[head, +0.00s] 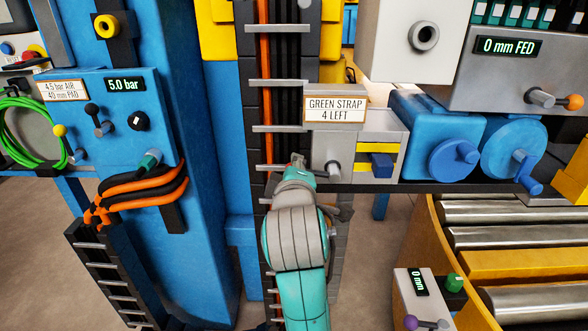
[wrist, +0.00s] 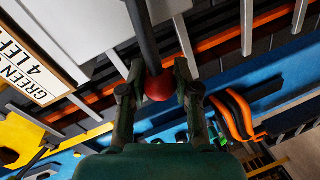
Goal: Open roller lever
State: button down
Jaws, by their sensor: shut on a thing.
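A dark lever rod (wrist: 143,38) with a red ball knob (wrist: 159,86) shows in the wrist view, at the upper middle. My gripper (wrist: 157,80) has one finger on each side of the knob and is shut on it. In the head view my gripper (head: 298,168) is at the left side of the grey box (head: 330,160) under the "GREEN STRAP 4 LEFT" sign (head: 335,109). The red knob and the rod are hidden there by my wrist and arm. The sign also shows at the left of the wrist view (wrist: 35,65).
A cable ladder with orange and black cables (head: 264,60) runs behind my gripper. Blue drums with handles (head: 455,160) stand to the right. A blue column with an air panel (head: 100,110) is on the left. A roller conveyor (head: 500,212) lies at lower right.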

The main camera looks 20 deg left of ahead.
jog(key=shift+f, duration=0.15)
jog(key=c, duration=0.8)
grip_release()
jog(key=v, duration=1.2)
